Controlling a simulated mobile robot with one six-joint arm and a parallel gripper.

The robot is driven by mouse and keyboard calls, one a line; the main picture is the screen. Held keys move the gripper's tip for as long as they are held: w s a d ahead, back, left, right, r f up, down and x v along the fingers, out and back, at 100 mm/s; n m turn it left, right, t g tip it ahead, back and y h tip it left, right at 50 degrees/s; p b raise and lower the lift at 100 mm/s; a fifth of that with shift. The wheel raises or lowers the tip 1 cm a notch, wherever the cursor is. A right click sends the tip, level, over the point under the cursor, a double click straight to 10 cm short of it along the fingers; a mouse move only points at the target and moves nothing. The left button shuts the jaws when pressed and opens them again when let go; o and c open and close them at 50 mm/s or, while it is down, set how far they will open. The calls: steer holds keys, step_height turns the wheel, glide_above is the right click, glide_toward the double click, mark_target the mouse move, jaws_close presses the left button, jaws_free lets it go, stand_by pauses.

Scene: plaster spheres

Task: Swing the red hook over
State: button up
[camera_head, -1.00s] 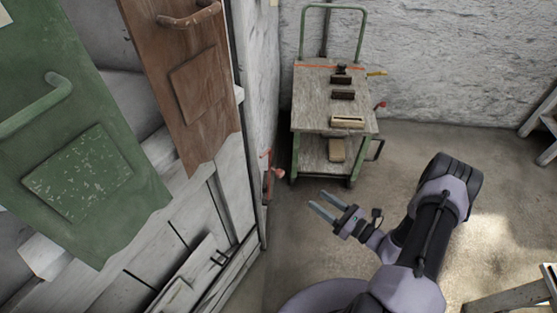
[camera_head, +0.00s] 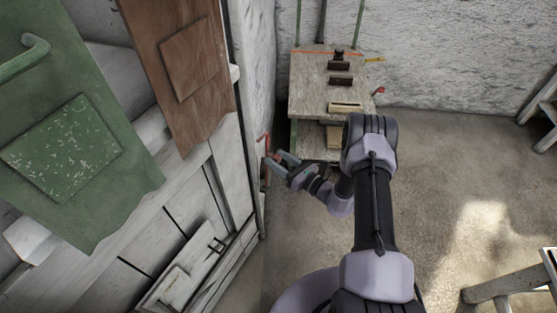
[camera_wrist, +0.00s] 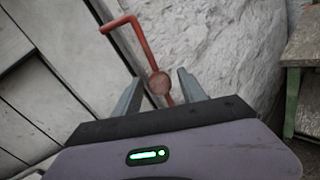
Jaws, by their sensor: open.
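The red hook (camera_wrist: 128,24) is a bent red rod in the wrist view. Its rod runs down from the bend to a round reddish-brown knob (camera_wrist: 159,83), which lies between my fingers in that view. In the head view the hook (camera_head: 263,143) shows as a small red piece at the edge of the white panelled front, partly hidden by my gripper. My gripper (camera_head: 276,159) is open, its two fingers pointing at the hook. In the wrist view my gripper (camera_wrist: 158,84) has a finger on each side of the knob. I cannot tell whether either finger touches it.
A wooden cart (camera_head: 307,91) with a green frame stands behind my gripper, bearing several small blocks. Green (camera_head: 62,148) and brown (camera_head: 184,67) doors hang at the left. A rough white wall (camera_head: 440,55) closes the back.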

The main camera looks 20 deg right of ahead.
jaws_close()
stand_by(1.4)
